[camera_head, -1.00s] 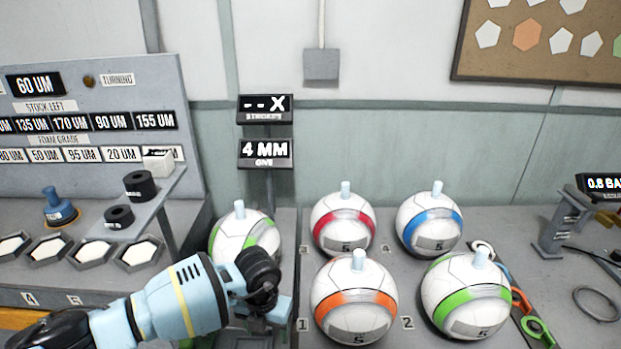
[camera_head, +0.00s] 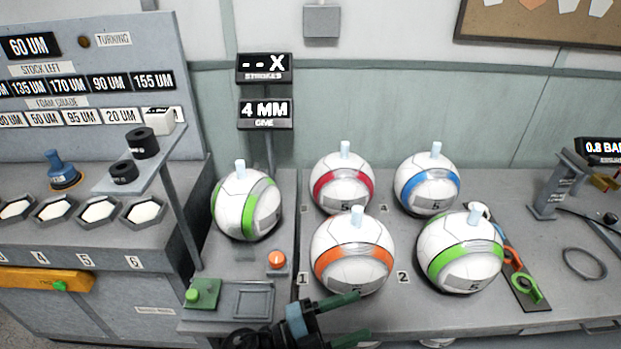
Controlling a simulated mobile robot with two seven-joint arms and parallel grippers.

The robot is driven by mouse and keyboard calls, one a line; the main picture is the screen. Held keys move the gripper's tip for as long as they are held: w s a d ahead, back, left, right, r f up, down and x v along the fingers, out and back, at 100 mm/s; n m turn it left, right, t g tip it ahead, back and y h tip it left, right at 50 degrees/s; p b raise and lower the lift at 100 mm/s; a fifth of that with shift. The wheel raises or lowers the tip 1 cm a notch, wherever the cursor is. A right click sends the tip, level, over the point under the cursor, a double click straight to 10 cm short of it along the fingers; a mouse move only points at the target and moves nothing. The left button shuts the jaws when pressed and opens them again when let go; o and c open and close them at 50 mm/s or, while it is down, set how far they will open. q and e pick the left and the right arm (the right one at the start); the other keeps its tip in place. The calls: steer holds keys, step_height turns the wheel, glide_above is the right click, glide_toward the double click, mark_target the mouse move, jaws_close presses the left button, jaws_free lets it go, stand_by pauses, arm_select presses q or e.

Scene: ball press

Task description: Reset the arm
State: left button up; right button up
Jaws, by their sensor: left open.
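My left gripper (camera_head: 348,319) is at the bottom middle, at the bench's front edge below the orange-banded ball. Its two green fingers are spread apart and point right, with nothing between them. Most of my left arm is out of view. My right gripper is not in view. A white ball with a green band (camera_head: 248,204) sits on the press stand under the "4 MM GIVE" display (camera_head: 265,113). An orange button (camera_head: 277,260) and a green switch block (camera_head: 201,294) are in front of that ball.
Balls with red (camera_head: 343,183), blue (camera_head: 428,184), orange (camera_head: 352,252) and green (camera_head: 460,252) bands stand on the bench to the right. Hexagonal trays (camera_head: 98,211) and a blue-handled tool (camera_head: 62,170) are at left.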

arm_select(q)
steer(key=a+f+n+t+y, duration=0.8)
steer(key=a+n+t+y, duration=0.2)
steer(key=a+n, duration=0.5)
steer(key=s+a+f+n+g+y, duration=0.5)
steer(key=s+a+f+n+y, duration=0.2)
steer(key=s+a+f, duration=0.5)
steer(key=shift+s+a+f+n+g, duration=0.4)
steer(key=shift+s+f+n, duration=0.35)
steer(key=shift+s+n, duration=0.3)
